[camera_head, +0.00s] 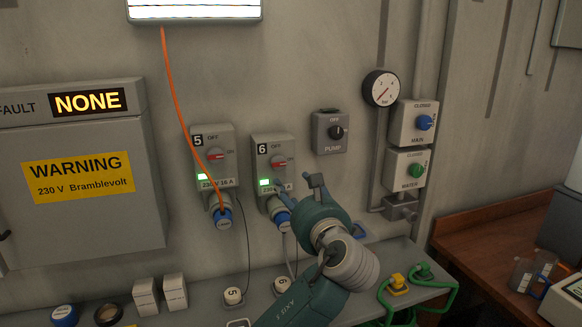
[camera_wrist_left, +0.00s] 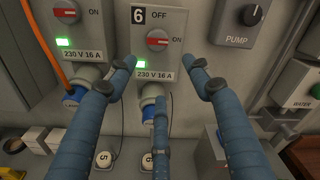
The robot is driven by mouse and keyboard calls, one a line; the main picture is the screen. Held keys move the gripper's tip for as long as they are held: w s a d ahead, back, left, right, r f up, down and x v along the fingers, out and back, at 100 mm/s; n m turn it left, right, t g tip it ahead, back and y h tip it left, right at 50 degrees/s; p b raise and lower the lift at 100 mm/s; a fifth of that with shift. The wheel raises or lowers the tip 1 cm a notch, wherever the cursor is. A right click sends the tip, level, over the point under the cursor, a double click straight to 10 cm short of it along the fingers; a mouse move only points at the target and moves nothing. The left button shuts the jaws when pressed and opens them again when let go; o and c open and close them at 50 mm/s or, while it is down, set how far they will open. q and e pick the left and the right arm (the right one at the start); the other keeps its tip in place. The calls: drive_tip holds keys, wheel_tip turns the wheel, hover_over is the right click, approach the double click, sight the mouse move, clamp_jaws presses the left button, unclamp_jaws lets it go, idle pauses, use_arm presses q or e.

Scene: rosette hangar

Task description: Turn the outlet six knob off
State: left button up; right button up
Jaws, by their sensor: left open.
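The outlet six box (camera_head: 261,147) is on the wall, grey with a black "6" plate; it also shows in the left wrist view (camera_wrist_left: 180,20). Its red knob (camera_head: 279,163) lies about level, towards the ON mark; it is clear in the left wrist view (camera_wrist_left: 157,38). The green lamp (camera_head: 265,182) under it is lit. A blue plug (camera_head: 282,217) sits in the socket below. My left gripper (camera_head: 297,182) is open and empty, just below and right of the knob, apart from it. In the left wrist view its fingers (camera_wrist_left: 160,68) spread below the knob. My right gripper is out of view.
Outlet five (camera_head: 208,147), with an orange cable (camera_head: 178,95) plugged in, is close on the left. The pump switch (camera_head: 329,132), gauge (camera_head: 381,88) and two valve boxes are right. A shelf with small boxes (camera_head: 146,297) and green cable (camera_head: 448,296) runs below.

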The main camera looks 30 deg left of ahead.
sight(279, 165)
use_arm(q)
drive_tip(key=shift+y, duration=0.4)
drive_tip(key=p+x, duration=0.1)
drive_tip(key=x, duration=0.2)
drive_tip(key=r+p+x, duration=0.1)
drive_tip(key=x, duration=0.3)
drive_tip(key=p+x, duration=0.1)
drive_tip(key=x, duration=0.2)
drive_tip(key=shift+a+r, duration=0.3)
drive_tip(key=shift+r, duration=0.1)
drive_tip(key=shift+w+a+f, duration=0.1)
drive_tip(key=shift+w+a, duration=0.1)
drive_tip(key=shift+a, duration=0.05)
drive_tip(key=shift+c, duration=0.2)
drive_tip(key=c, duration=1.1)
